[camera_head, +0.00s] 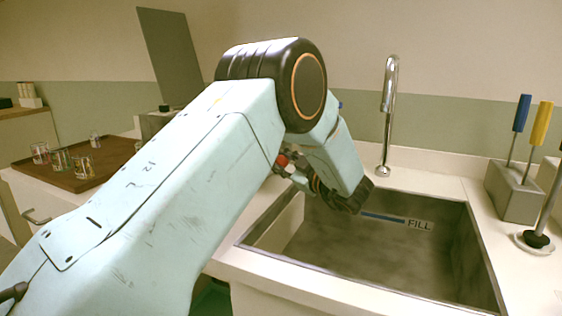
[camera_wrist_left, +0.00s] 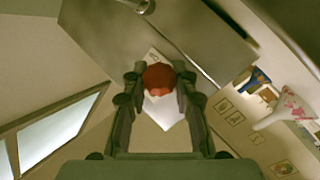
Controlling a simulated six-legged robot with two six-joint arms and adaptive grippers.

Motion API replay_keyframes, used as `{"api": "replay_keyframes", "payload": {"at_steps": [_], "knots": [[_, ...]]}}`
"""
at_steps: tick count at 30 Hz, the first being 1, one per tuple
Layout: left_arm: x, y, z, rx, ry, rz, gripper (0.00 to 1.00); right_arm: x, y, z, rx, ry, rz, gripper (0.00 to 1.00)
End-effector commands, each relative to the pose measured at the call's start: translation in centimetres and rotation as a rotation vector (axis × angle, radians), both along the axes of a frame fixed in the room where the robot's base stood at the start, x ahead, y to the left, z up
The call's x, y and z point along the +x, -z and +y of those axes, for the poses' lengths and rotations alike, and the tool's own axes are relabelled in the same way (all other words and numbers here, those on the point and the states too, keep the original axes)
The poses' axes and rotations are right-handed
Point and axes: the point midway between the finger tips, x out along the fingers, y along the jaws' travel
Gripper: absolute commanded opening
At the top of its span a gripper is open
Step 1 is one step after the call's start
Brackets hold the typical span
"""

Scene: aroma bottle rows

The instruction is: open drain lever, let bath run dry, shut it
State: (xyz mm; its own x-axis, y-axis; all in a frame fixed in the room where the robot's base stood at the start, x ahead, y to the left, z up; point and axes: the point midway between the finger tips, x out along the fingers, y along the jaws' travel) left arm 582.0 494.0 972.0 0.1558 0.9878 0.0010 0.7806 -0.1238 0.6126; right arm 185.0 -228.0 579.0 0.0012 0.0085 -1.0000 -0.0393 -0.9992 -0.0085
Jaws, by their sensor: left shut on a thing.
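A steel sink basin (camera_head: 262,240) is set in the white counter, with a blue line and the word FILL (camera_head: 419,225) on its back wall. Its inside looks murky grey; I cannot tell the water level. A red round knob (camera_head: 282,160), which looks like the drain lever's end, shows beside the basin's back left. In the left wrist view the red knob (camera_wrist_left: 158,76) sits between the two fingers of my left gripper (camera_wrist_left: 159,80), which is shut on it. My arm hides much of the lever and the basin's left side. The right gripper is out of view.
A chrome faucet (camera_head: 388,110) stands behind the basin. A grey block (camera_head: 515,192) holding blue- and yellow-handled tools stands at the right. A brown tray (camera_head: 105,160) with several glasses is at the left. A dark panel (camera_head: 172,58) stands behind my arm.

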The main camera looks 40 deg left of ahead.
Motion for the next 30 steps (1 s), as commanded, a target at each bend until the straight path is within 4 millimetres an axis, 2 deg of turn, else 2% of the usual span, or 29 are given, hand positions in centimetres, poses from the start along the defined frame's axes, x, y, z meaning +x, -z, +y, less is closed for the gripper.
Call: {"api": "replay_keyframes", "payload": {"at_steps": [5,11,30], "knots": [[0.1,-0.4,0.0,-0.025,0.003,-0.008,0.00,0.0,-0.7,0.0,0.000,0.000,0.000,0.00],[0.2,-1.2,-0.3,-0.103,0.001,-0.034,0.00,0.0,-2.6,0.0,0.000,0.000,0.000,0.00],[0.3,-4.3,-0.8,-0.508,0.000,-0.163,0.00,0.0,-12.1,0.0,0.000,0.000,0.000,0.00]]}}
